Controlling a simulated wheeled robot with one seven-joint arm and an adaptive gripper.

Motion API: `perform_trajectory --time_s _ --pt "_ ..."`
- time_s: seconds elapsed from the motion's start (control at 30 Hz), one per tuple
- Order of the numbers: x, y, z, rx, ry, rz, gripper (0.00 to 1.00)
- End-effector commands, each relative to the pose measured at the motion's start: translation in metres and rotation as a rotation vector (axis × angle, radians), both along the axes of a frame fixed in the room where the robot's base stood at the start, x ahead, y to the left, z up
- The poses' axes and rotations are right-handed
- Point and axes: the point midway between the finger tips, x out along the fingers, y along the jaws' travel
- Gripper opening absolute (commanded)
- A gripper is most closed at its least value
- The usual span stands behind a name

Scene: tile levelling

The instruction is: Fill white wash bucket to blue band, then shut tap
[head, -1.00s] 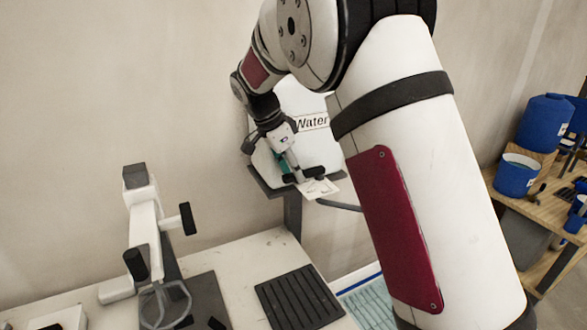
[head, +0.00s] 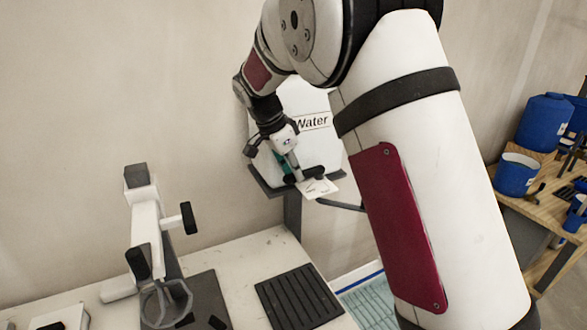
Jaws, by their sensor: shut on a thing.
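The white water container (head: 312,140), lettered "Water", stands on a dark shelf against the wall, partly behind my arm. My gripper (head: 304,178) is low at its front. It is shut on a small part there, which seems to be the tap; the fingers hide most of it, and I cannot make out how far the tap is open. A small white card with dark marks (head: 322,190) shows right at the fingertips.
A white stand with black knobs (head: 145,215) is at left on the pale bench. A black ribbed mat (head: 298,298) lies nearby. A pale blue ribbed surface (head: 368,302) shows below. Blue buckets (head: 515,175) stand on a wooden bench at right.

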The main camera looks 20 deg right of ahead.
Motion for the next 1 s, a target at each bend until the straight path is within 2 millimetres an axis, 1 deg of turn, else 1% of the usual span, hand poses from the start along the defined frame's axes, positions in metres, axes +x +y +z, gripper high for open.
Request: perform_trajectory --time_s 0.17,0.53,0.8,1.0 --pt "-0.011 -0.003 0.002 0.001 0.001 0.116 0.0" --pt "-0.034 -0.018 0.002 0.002 0.001 0.456 0.0" --pt "-0.045 -0.031 0.001 0.003 -0.001 0.686 0.0" --pt "-0.05 -0.04 0.001 0.002 0.0 0.815 0.0"
